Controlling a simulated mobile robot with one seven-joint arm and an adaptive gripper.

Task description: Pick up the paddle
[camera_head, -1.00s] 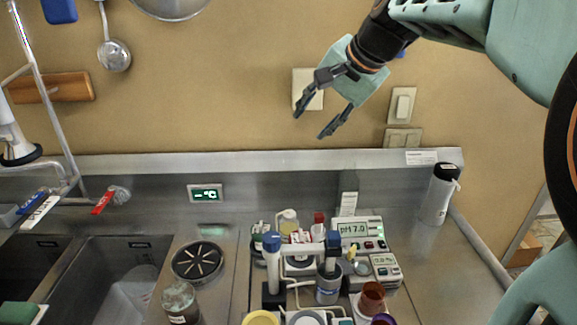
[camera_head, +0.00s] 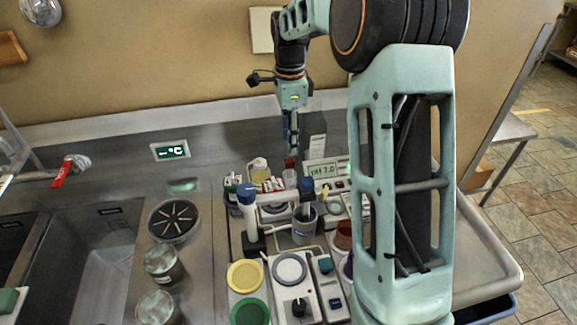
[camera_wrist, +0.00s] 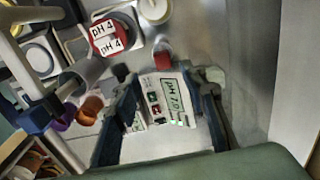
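I cannot pick out a paddle with certainty in either view. My gripper (camera_head: 292,148) points down above the back of the bench equipment, near the pH meter (camera_head: 322,170). In the wrist view my gripper (camera_wrist: 160,82) has its two dark fingers spread apart, with the pH meter (camera_wrist: 170,102) seen between them. The fingers hold nothing that I can see. My arm hides part of the equipment at the right in the head view.
A red-capped bottle with pH 4 labels (camera_wrist: 105,35) and a blue-topped stand (camera_head: 248,205) are close by. Two jars (camera_head: 163,265) stand left, beside a round black drain cover (camera_head: 173,221). A sink (camera_head: 95,240) is further left. Yellow (camera_head: 245,276) and green (camera_head: 250,312) lids lie in front.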

